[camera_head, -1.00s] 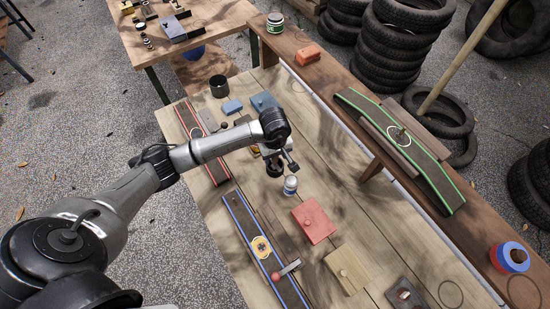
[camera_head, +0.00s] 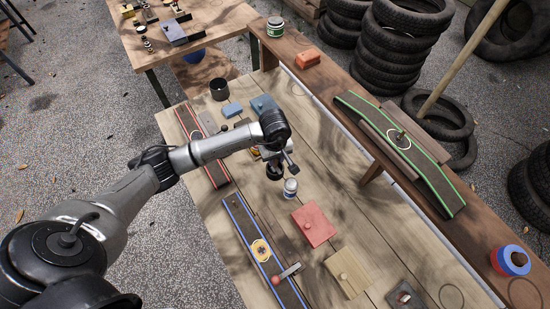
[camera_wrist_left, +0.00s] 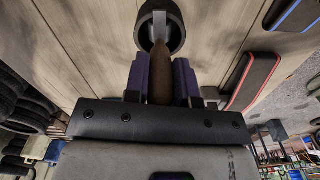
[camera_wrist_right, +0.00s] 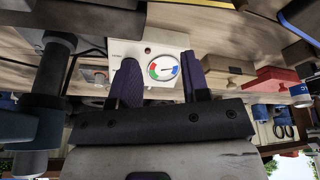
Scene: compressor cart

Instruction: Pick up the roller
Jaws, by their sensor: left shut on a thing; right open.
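The roller has a black drum (camera_wrist_left: 160,30), a metal fork and a brown handle (camera_wrist_left: 160,75), all seen in the left wrist view. My left gripper (camera_wrist_left: 160,82) is shut on the brown handle, with one finger on each side. In the head view the roller's black drum (camera_head: 275,172) shows below the left gripper (camera_head: 272,154), close to a small white and blue can (camera_head: 290,187). I cannot tell whether the drum touches the tabletop. My right gripper (camera_wrist_right: 160,85) is open and empty in its wrist view, and I cannot make it out in the head view.
A white box with a coloured dial (camera_wrist_right: 163,68) lies beyond my right fingers. A red block (camera_head: 313,225), a wooden block (camera_head: 348,272) and a blue-edged strip (camera_head: 245,228) lie nearby on the table. A raised shelf with a green-edged ramp (camera_head: 430,175) runs along the right.

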